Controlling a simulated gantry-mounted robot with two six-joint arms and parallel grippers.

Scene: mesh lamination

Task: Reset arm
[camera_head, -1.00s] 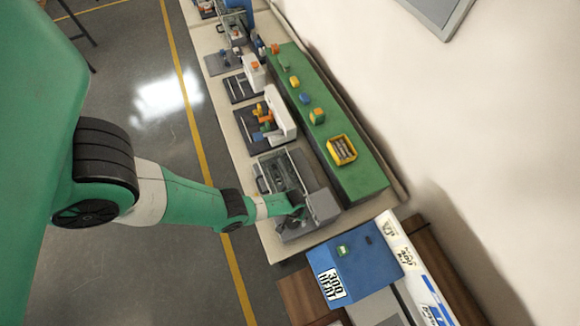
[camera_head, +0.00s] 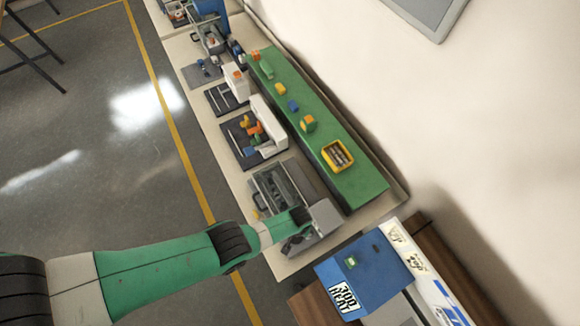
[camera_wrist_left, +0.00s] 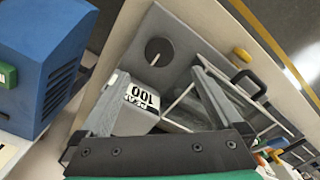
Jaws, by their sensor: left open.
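My left gripper (camera_head: 296,243) is at the end of the green arm coming in from the left, over the near end of the grey bench machine (camera_head: 327,214). In the left wrist view my left gripper (camera_wrist_left: 160,90) is open, its two grey fingers spread wide. A grey block with a white label reading "100" (camera_wrist_left: 142,95) shows between and behind the fingers. Whether the fingers touch it, I cannot tell. The machine's clear-walled compartment (camera_wrist_left: 195,105) lies beside the block, and a black handle (camera_wrist_left: 249,84) is beyond the right finger. My right gripper is not in view.
A blue box (camera_head: 352,272) with a label stands at the near end. A green raised shelf (camera_head: 358,192) with a yellow bin (camera_head: 338,156) runs along the wall side. Other stations, including a white one (camera_head: 268,117), line the bench. The floor (camera_head: 100,165) at left is open.

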